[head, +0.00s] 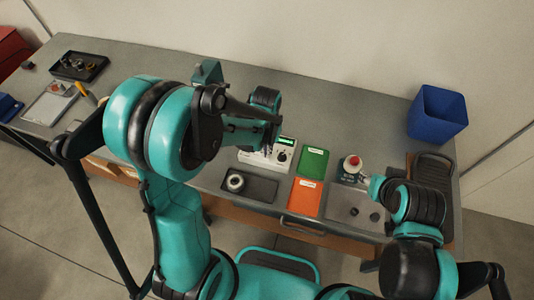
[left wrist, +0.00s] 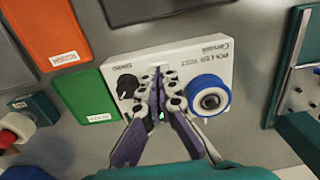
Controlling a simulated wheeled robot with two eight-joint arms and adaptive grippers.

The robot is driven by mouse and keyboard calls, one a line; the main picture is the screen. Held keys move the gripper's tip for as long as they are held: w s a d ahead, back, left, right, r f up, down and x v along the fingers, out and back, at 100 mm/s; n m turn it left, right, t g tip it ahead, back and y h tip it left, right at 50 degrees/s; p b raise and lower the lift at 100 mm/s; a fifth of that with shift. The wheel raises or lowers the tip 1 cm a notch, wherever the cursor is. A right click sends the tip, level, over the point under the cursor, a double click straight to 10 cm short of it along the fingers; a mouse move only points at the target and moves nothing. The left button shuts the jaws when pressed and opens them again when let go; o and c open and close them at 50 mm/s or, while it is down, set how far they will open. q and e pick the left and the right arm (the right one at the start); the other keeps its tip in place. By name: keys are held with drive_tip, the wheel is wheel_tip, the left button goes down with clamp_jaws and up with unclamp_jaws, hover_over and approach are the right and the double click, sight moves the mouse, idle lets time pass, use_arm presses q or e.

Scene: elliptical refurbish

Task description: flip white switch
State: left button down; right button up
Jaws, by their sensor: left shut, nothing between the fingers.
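A white test box (head: 254,158) with a small green display stands on the workbench; it also shows in the left wrist view (left wrist: 200,62), with a black knob (left wrist: 127,86) and a blue-ringed round part (left wrist: 209,92) on its face. My left gripper (left wrist: 160,76) is shut and empty, its fingertips over the middle of the box between knob and ring. I cannot tell whether they touch it. No white switch can be made out; the fingers cover part of the panel. My right arm reaches in from the right, with its gripper (head: 372,186) near a red-topped white item (head: 351,166); its fingers are unclear.
A green tray (head: 313,162) and an orange tray (head: 307,198) lie right of the box. A dark tray (head: 262,190) holding a round ring is in front. A blue bin (head: 437,112) stands at the back right. A black parts tray (head: 78,66) lies far left.

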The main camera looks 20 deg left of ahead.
use_arm(q)
drive_tip(key=shift+f+b, duration=0.7)
drive_tip(key=shift+f, duration=0.1)
idle(0.4)
drive_tip(key=shift+r+p, duration=2.55)
drive_tip(key=shift+r, duration=1)
drive_tip(key=shift+s+a+r+b, duration=0.1)
drive_tip(key=shift+s+b, duration=0.05)
drive_tip(key=shift+b, duration=0.3)
drive_tip(key=s+a+t+b, duration=0.4)
drive_tip(key=s+t+b, duration=0.3)
drive_tip(key=s+b, duration=0.3)
drive_tip(key=shift+a+r+b, duration=0.25)
drive_tip(key=shift+r+b, duration=0.15)
drive_tip(key=shift+b, duration=0.5)
